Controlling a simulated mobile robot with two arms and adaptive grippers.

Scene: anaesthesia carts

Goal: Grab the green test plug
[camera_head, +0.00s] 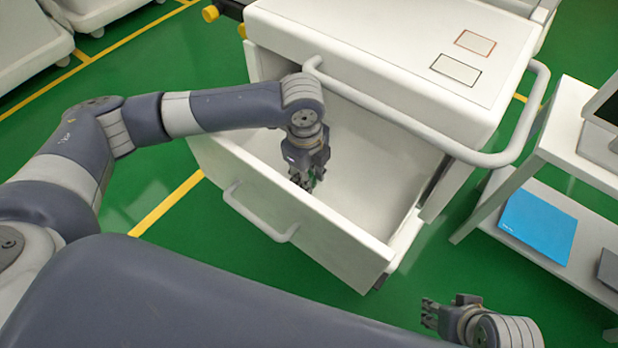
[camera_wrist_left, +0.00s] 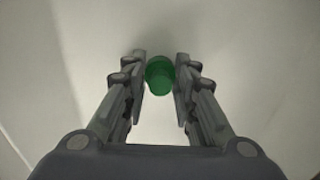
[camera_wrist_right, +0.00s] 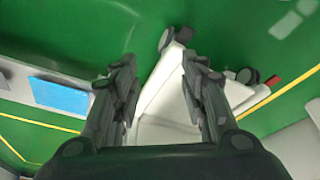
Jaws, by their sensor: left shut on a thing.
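The green test plug (camera_wrist_left: 160,76) is a small green round piece between the fingers of my left gripper (camera_wrist_left: 160,88) in the left wrist view. My left gripper is shut on it. My right gripper (camera_head: 430,312) is at the lower right of the head view, outside the drawer. In the right wrist view (camera_wrist_right: 158,75) its fingers are apart with nothing between them.
The white cart (camera_head: 390,40) has a curved handle rail above the drawer. The drawer's front carries a pull handle (camera_head: 262,225). A white shelf at right holds a blue folder (camera_head: 540,222). The rest of the drawer looks empty. Green floor is free in front.

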